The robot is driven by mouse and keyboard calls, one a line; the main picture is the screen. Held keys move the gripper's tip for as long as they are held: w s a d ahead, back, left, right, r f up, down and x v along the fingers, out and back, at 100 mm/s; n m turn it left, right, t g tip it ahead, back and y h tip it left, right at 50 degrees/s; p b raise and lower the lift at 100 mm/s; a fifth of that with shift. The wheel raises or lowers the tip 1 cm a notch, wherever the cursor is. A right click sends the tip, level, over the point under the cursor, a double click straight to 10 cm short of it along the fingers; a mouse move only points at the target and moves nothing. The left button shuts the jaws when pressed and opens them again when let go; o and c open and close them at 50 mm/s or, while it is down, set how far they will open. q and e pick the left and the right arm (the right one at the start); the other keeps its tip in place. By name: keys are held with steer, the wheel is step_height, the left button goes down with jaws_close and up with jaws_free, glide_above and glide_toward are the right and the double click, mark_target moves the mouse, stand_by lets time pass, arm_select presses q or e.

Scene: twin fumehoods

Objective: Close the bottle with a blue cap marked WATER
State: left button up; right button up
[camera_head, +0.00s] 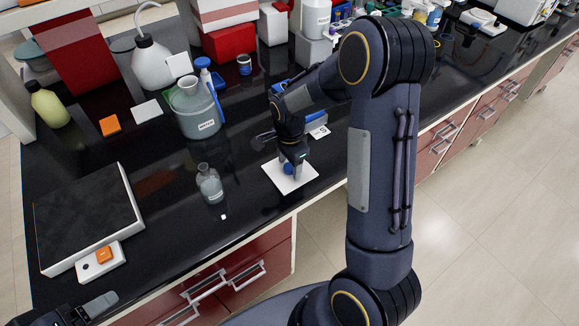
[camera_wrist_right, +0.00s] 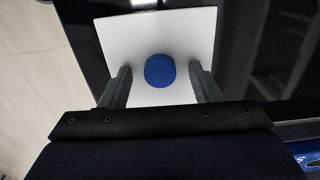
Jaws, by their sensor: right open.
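A small clear bottle (camera_head: 210,185) with a white label stands upright on the black bench. Its neck looks uncapped, and the label is too small to read. A round blue cap (camera_wrist_right: 160,70) lies on a white square pad (camera_wrist_right: 118,38); in the head view the cap (camera_head: 288,169) is partly hidden by my gripper, and the pad (camera_head: 305,180) is right of the bottle. My right gripper (camera_wrist_right: 160,76) is open, with one finger on each side of the cap and gaps between. A grey finger of my left gripper (camera_head: 100,304) shows at the bottom left, away from the bottle.
A large labelled bottle (camera_head: 198,112) stands behind the small bottle. A flat black-topped device (camera_head: 88,215) is at the left. A wash bottle (camera_head: 152,64) and red boxes stand at the back. A tiny white cube (camera_head: 224,217) lies near the front edge.

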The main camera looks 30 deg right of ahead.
mark_target(289, 166)
steer(key=c, duration=1)
steer(key=shift+c, duration=0.2)
steer(key=shift+r, duration=0.5)
step_height(289, 166, up, 2)
steer(key=shift+r, duration=0.2)
steer(key=shift+s+a+r+b, duration=0.1)
steer(key=shift+s+r+b, duration=0.4)
steer(key=shift+s+r, duration=1.5)
steer(key=shift+s+r+b, duration=0.5)
steer(key=shift+s+r, duration=0.7)
steer(key=shift+s, duration=1.5)
steer(key=shift+s+a+r+b, duration=0.1)
steer(key=shift+s+r+b, duration=0.4)
steer(key=shift+s+r, duration=1.5)
